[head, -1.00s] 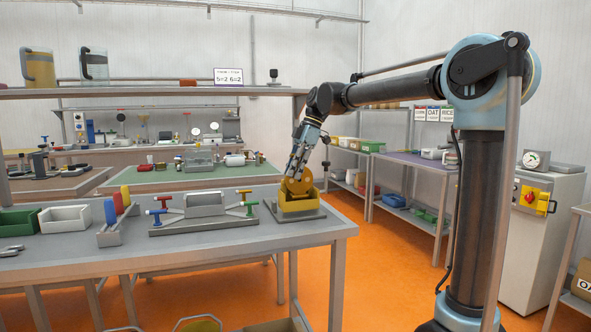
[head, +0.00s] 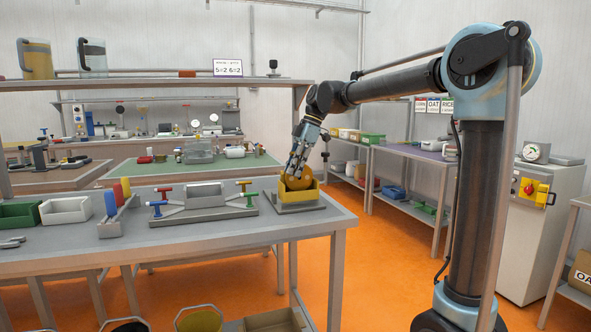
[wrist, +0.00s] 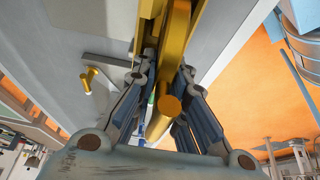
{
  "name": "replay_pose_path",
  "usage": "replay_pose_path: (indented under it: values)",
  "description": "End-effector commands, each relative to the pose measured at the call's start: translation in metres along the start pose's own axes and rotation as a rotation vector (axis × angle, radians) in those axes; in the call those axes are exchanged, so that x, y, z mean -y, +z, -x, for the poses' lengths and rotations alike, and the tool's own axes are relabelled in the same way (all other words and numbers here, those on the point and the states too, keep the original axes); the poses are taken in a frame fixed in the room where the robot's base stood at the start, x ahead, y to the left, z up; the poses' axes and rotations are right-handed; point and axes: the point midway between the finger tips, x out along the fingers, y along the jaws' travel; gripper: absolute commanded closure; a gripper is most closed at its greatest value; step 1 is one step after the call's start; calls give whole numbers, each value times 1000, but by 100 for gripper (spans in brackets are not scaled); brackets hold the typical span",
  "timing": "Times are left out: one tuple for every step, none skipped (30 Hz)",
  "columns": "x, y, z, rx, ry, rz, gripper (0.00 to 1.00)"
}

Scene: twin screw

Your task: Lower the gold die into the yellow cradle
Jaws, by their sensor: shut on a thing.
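The gold die (head: 297,183), a round disc, stands on edge in my gripper (head: 295,176) at the right end of the front bench. The yellow cradle (head: 301,197) sits on a grey base plate directly below. The lower part of the die is hidden behind the cradle's front wall. In the wrist view my gripper (wrist: 165,72) is shut on the die's stub (wrist: 166,112), with the die (wrist: 178,35) edge-on beyond the fingers. Part of the yellow cradle (wrist: 149,14) shows beside the die. Whether the die touches the cradle floor is hidden.
A grey fixture with red, blue and green T-handles (head: 204,203) stands left of the cradle. A rack with blue, red and yellow handles (head: 119,215), a white bin (head: 65,210) and a green bin (head: 20,214) stand farther left. The shelf (head: 170,85) runs above the bench.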

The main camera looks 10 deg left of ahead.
Motion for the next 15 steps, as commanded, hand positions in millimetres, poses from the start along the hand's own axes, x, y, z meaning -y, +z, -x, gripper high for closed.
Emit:
replay_pose_path:
  values:
    - [-1,0,0,0,1,0,100]
    - [-1,0,0,0,1,0,100]
    - [-1,0,0,0,1,0,100]
    - [-1,0,0,0,1,0,100]
    - [-1,0,0,0,1,0,100]
    - [-1,0,0,0,1,0,100]
    - [-1,0,0,0,1,0,100]
    - [-1,0,0,0,1,0,100]
    - [-1,0,0,0,1,0,100]
    - [-1,0,0,0,1,0,100]
    - [-1,0,0,0,1,0,100]
    - [-1,0,0,0,1,0,100]
    - [-1,0,-1,0,1,0,100]
    - [-1,0,-1,0,1,0,100]
    - [-1,0,-1,0,1,0,83]
